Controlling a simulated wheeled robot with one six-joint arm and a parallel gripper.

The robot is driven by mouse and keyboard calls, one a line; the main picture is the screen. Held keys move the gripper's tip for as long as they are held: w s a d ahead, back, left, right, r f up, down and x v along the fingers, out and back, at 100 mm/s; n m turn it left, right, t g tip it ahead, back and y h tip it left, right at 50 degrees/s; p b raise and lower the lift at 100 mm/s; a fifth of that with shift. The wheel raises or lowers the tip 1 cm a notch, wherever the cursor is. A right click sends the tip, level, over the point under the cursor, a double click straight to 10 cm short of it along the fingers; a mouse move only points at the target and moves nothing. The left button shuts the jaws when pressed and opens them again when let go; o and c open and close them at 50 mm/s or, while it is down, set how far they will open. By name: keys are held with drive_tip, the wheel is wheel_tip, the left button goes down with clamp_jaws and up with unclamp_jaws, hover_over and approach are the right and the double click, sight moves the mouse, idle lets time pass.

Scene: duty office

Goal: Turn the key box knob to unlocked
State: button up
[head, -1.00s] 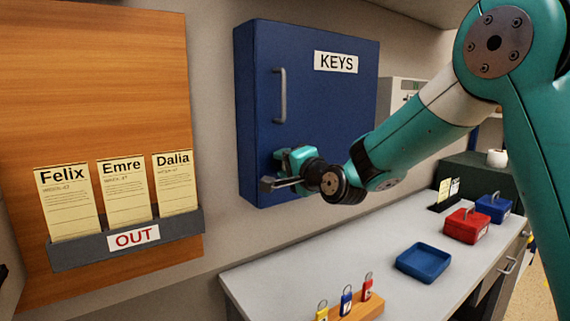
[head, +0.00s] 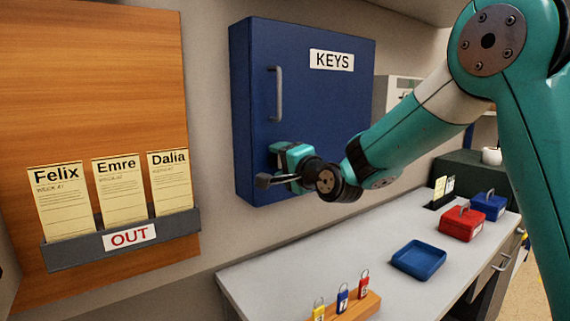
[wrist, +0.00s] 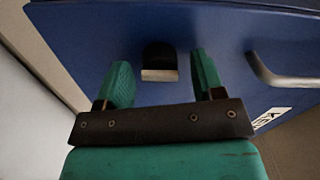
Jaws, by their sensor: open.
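The blue key box (head: 325,105) with a KEYS label hangs on the wall in the head view, its door closed. Its door face (wrist: 225,30) fills the top of the wrist view. The dark knob (wrist: 158,57) with a pale front edge stands out from the door there. My gripper (wrist: 162,72) is open, with one green finger on each side of the knob and a visible gap to both. In the head view my gripper (head: 283,157) is at the lower part of the door and hides the knob.
The door's grey handle (head: 276,94) is above my gripper, and it also shows at right in the wrist view (wrist: 285,78). Below is a counter (head: 290,265) with padlocks on a wooden block (head: 352,308), a blue tray (head: 418,261) and red and blue boxes.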

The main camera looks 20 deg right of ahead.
drive_tip(key=b+v, duration=0.5)
drive_tip(key=v, duration=1.2)
drive_tip(key=shift+s+b, duration=0.2)
drive_tip(key=shift+b, duration=0.15)
drive_tip(key=s+a+f+n+g+y+p, duration=0.1)
drive_tip(key=s+a+f+n+g+y, duration=0.1)
drive_tip(key=s+a+f+n+g, duration=0.7)
drive_tip(key=s+f+n+g+h, duration=0.1)
drive_tip(key=s+f+n+g, duration=0.1)
drive_tip(key=s+n+g, duration=0.2)
drive_tip(key=s+f+n+g+h, duration=0.2)
drive_tip(key=s+n+g, duration=0.2)
drive_tip(key=s, duration=0.5)
drive_tip(key=shift+s+a+f+n+p, duration=0.3)
drive_tip(key=shift+a+n+p, duration=0.15)
drive_tip(key=shift+n, duration=0.65)
